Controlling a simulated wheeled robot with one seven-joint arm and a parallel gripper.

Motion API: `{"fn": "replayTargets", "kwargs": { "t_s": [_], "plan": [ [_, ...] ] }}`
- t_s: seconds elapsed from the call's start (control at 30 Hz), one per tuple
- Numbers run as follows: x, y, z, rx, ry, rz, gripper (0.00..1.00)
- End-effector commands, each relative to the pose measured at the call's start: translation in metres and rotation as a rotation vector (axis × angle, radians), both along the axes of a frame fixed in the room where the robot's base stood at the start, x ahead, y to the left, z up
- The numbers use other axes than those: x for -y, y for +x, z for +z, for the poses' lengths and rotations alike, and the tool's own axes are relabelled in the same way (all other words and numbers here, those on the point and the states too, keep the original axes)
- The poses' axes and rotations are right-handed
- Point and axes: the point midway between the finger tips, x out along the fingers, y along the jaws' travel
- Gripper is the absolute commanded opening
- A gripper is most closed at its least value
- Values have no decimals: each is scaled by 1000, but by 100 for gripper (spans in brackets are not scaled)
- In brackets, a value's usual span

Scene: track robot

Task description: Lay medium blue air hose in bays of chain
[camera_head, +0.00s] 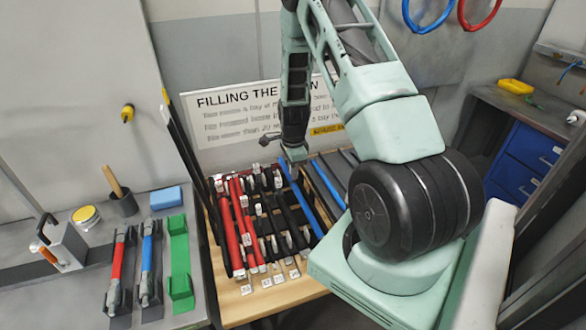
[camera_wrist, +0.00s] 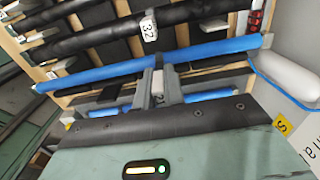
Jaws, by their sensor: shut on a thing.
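My gripper (camera_wrist: 158,88) is shut on a blue hose (camera_wrist: 100,74), which crosses the wrist view as a long, nearly straight line. In the head view my gripper (camera_head: 294,154) is low at the far end of the chain bays (camera_head: 262,232), and a blue hose (camera_head: 306,209) runs from beneath it toward the front right. The bays hold red hoses (camera_head: 234,225) and black hoses with white tags. Whether the held hose rests in a bay or sits above it cannot be told; the fingertips are partly hidden.
A second blue length (camera_head: 327,184) lies farther right among dark strips; blue also shows behind the fingers in the wrist view (camera_wrist: 205,97). A black hose with a tag marked 32 (camera_wrist: 149,27) lies beside the held hose. A side bench (camera_head: 185,318) with tools stands left.

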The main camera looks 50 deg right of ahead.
Motion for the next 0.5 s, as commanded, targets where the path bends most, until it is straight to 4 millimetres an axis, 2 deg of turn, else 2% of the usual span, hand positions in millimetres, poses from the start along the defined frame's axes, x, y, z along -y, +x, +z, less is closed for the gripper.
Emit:
{"fn": "replayTargets", "kwargs": {
  "t_s": [0.2, 0.5],
  "plan": [
    [0, 0, -20, 0, 0, 1, 0],
    [0, 0, -36, 0, 0, 0, 0]
  ]
}}
